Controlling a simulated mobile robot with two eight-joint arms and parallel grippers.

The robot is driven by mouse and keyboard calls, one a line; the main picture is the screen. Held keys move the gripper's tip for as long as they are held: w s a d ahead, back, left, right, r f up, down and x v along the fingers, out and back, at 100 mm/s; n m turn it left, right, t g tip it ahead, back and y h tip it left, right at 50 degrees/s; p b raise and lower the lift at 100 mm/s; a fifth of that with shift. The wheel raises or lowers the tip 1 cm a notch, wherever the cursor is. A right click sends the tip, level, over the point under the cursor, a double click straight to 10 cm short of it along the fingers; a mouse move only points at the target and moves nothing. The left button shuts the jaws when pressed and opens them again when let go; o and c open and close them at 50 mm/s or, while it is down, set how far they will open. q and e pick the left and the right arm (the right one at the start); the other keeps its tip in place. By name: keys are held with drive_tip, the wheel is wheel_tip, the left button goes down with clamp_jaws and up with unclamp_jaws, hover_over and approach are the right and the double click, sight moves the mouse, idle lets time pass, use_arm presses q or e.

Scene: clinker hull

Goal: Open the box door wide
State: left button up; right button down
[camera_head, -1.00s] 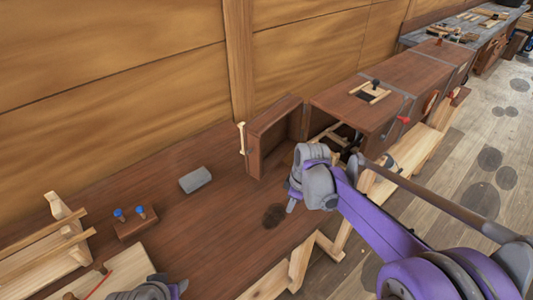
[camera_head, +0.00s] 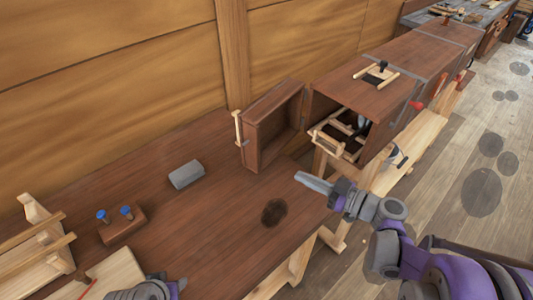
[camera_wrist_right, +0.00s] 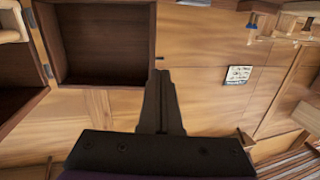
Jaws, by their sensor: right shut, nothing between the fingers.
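The wooden box (camera_head: 400,88) stands at the back right with its front open, showing light wooden pieces inside. Its door (camera_head: 262,150), a shallow brown tray-like panel, stands swung out to the left with its hollow inner side in view and a pale handle (camera_head: 238,128) on its outer side. The door also shows in the right wrist view (camera_wrist_right: 105,42). My right gripper (camera_head: 300,177) is shut and empty, in front of the open door and box, apart from the door in the head view. My left gripper (camera_head: 178,287) is at the bottom edge, mostly cut off.
A grey block (camera_head: 186,174) and a small wooden block with blue pegs (camera_head: 122,224) lie on the brown bench top (camera_head: 215,225). A pale wooden rack (camera_head: 38,245) stands at the left. The plank wall (camera_head: 110,90) runs behind.

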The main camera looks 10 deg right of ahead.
use_arm(q)
drive_tip(key=shift+f, duration=0.15)
use_arm(e)
drive_tip(key=d, duration=0.1)
use_arm(q)
drive_tip(key=shift+w+r+p, duration=0.2)
drive_tip(key=shift+r+p, duration=0.25)
drive_tip(key=shift+r, duration=0.15)
drive_tip(key=shift+w+r+p, duration=0.2)
drive_tip(key=shift+r+p, duration=0.2)
drive_tip(key=shift+r, duration=0.2)
use_arm(e)
approach(258, 148)
drive_tip(key=shift+t, duration=0.4)
drive_tip(key=x, duration=0.6)
drive_tip(key=shift+w+a+f, duration=0.25)
drive_tip(key=shift+a+f, duration=0.1)
